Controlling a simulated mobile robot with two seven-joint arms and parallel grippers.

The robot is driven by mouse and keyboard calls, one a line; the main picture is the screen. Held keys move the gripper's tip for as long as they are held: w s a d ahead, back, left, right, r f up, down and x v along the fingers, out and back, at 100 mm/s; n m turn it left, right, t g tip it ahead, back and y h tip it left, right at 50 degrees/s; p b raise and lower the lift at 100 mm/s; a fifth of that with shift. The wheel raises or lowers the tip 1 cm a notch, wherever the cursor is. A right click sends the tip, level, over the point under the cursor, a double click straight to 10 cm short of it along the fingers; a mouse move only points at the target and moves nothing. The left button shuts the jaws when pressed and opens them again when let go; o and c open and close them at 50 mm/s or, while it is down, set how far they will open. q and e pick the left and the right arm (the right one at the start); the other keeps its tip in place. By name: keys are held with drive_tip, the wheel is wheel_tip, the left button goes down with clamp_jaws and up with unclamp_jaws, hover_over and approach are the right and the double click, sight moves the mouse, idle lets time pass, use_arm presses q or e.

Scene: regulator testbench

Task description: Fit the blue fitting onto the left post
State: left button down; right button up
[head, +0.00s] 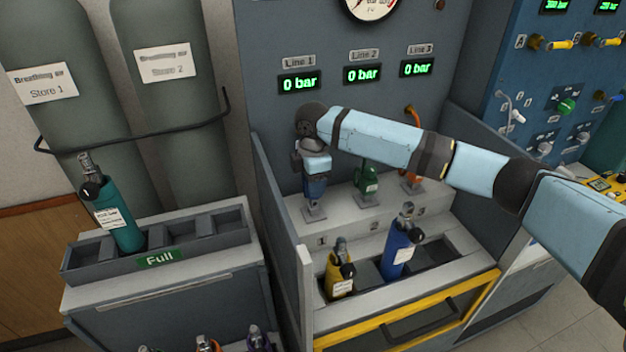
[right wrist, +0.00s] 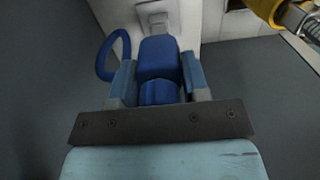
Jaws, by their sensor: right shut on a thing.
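My right gripper (head: 313,165) points down over the left post (head: 315,212) on the bench ledge, above label 1. It is shut on the blue fitting (head: 316,188), which is upright and lined up over the post. I cannot tell whether the fitting is seated or just above it. In the right wrist view the blue fitting (right wrist: 158,58) is between the two fingers of the gripper (right wrist: 160,82), with a blue loop at its left. The light base plate (right wrist: 153,20) shows beyond it. My left gripper is not in view.
A green fitting (head: 366,181) stands on the middle post and an orange one (head: 412,178) on the right post. A yellow cylinder (head: 340,277) and a blue cylinder (head: 399,248) stand in the front slots. A grey side panel (head: 282,205) rises left of the posts.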

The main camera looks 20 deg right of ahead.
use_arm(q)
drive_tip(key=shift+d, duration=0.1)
use_arm(e)
drive_tip(key=shift+f, duration=0.2)
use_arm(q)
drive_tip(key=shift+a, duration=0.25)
use_arm(e)
drive_tip(key=shift+f, duration=0.5)
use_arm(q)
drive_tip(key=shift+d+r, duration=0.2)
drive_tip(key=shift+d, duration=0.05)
use_arm(e)
drive_tip(key=shift+f, duration=0.5)
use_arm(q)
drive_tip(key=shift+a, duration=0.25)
use_arm(e)
drive_tip(key=shift+f, duration=0.55)
drive_tip(key=o, duration=1.2)
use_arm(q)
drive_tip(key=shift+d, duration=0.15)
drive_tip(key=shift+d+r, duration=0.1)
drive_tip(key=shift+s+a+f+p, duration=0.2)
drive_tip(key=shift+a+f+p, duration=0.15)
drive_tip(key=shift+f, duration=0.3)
use_arm(e)
wheel_tip(320, 180, up, 14)
drive_tip(key=shift+f, duration=0.1)
